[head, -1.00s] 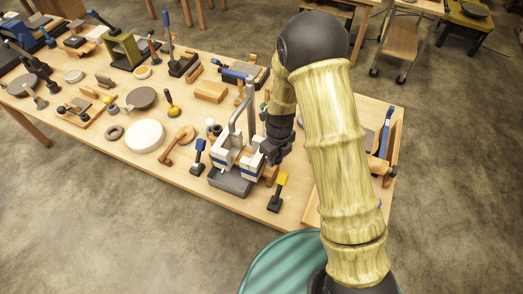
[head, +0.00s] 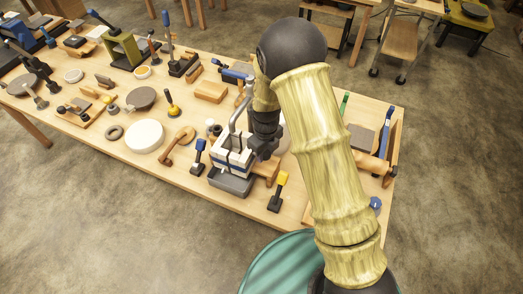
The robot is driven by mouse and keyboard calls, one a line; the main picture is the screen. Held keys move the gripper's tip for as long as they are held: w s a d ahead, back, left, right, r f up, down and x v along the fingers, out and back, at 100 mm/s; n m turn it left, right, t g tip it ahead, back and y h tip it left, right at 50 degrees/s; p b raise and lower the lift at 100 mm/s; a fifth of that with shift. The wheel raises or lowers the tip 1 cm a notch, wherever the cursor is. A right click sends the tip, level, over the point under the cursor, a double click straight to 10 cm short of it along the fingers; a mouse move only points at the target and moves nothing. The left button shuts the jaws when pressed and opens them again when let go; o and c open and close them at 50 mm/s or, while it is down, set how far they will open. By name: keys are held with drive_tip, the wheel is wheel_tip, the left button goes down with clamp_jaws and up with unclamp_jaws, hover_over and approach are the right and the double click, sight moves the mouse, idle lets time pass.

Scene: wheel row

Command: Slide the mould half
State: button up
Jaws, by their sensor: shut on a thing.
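The mould (head: 230,160) is a white block with dark blue bands, sitting on a grey base (head: 231,184) near the table's front edge. Its two halves stand close together; I cannot tell whether any gap is left between them. My dark gripper (head: 254,150) is at the right side of the mould, shut on the right mould half (head: 240,161). My arm comes in from the right, and the fingertips are partly hidden. A bent grey metal bar (head: 237,112) rises behind the mould.
A blue-topped upright tool (head: 198,155) stands close left of the base, and a yellow-topped one (head: 278,190) stands to its right. A white disc (head: 145,136) and a wooden C-shaped piece (head: 178,144) lie further left. My arm hides part of the table's right side.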

drive_tip(key=shift+w+a, duration=0.15)
drive_tip(key=shift+a, duration=0.05)
drive_tip(key=o, duration=1)
drive_tip(key=shift+w, duration=0.1)
drive_tip(key=shift+s+r+p, duration=0.2)
drive_tip(key=shift+r+p, duration=0.2)
drive_tip(key=shift+r, duration=0.05)
drive_tip(key=shift+r+p, duration=0.45)
drive_tip(key=shift+r, duration=0.15)
drive_tip(key=shift+r+p, duration=2.1)
drive_tip(key=shift+r, duration=0.4)
